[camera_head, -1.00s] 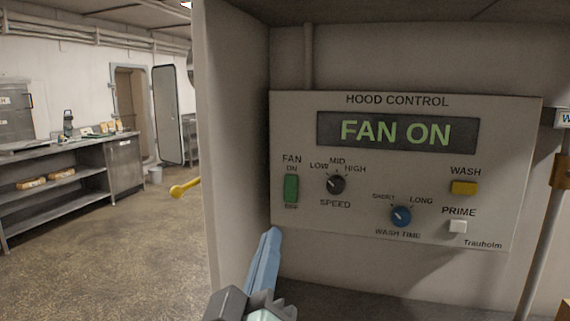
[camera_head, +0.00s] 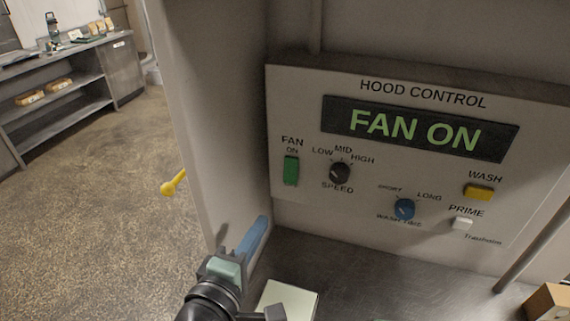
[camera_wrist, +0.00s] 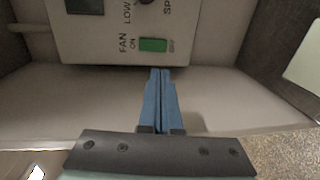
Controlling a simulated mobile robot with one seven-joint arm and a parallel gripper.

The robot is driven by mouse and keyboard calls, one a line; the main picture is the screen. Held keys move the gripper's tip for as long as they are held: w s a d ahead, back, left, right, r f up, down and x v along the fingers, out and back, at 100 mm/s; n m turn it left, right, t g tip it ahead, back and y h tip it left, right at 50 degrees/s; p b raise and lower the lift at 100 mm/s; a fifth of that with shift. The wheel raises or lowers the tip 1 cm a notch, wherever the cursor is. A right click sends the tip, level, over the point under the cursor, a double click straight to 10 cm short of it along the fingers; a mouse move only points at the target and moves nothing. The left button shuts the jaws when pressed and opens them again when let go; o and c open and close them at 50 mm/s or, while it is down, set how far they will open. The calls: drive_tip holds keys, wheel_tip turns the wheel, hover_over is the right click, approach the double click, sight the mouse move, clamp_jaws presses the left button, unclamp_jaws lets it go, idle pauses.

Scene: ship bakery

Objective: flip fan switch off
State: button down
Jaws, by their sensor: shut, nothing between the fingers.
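The green fan switch (camera_head: 291,170) is on the left of the hood control panel (camera_head: 300,95), under the FAN and ON labels. The display (camera_head: 418,128) reads FAN ON. My gripper (camera_head: 262,222) is shut and empty, its blue fingers pointing toward the panel. It is below and left of the switch in the head view, apart from it. In the wrist view the shut fingertips (camera_wrist: 160,72) are just short of the panel's edge, and the switch (camera_wrist: 153,45) lies a little beyond them. The OFF label is hard to read in the head view.
A side wall (camera_head: 215,110) stands close left of my gripper. A metal counter (camera_head: 400,275) lies below.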

drive_tip(key=shift+s, duration=0.15)
drive_tip(key=p, duration=0.4)
approach(289, 178)
drive_tip(key=x, duration=0.6)
drive_tip(key=shift+w+d, duration=0.1)
drive_tip(key=shift+w, duration=0.3)
drive_tip(key=shift+f, duration=0.1)
